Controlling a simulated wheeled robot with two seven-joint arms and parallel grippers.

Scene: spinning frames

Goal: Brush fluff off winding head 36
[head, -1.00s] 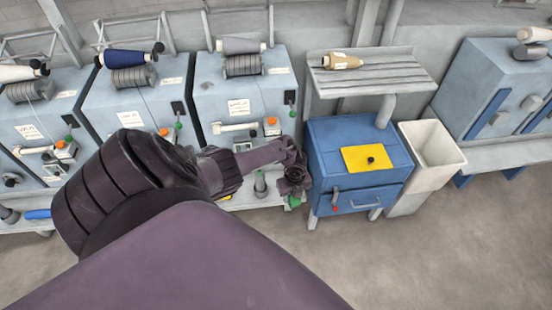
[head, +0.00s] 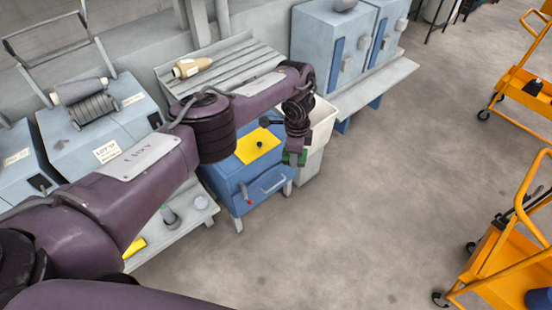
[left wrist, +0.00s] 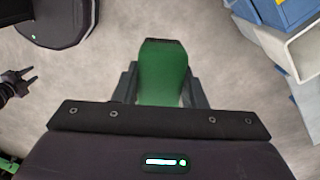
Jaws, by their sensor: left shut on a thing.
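My left gripper (head: 296,153) is shut on a green thing (left wrist: 163,72), with a finger on each side of it. Whether it is a brush does not show. In the head view the gripper hangs in front of the white bin and right of the blue cabinet. In the left wrist view my right gripper (left wrist: 28,82) appears at the left edge, fingers apart and empty.
A blue cabinet (head: 240,185) with a yellow top plate and the white bin (head: 322,120) stand beside the winding heads. A slatted shelf (head: 228,62) holds a tan cone (head: 190,67). Orange trolleys (head: 515,90) stand at the right. The floor between is clear.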

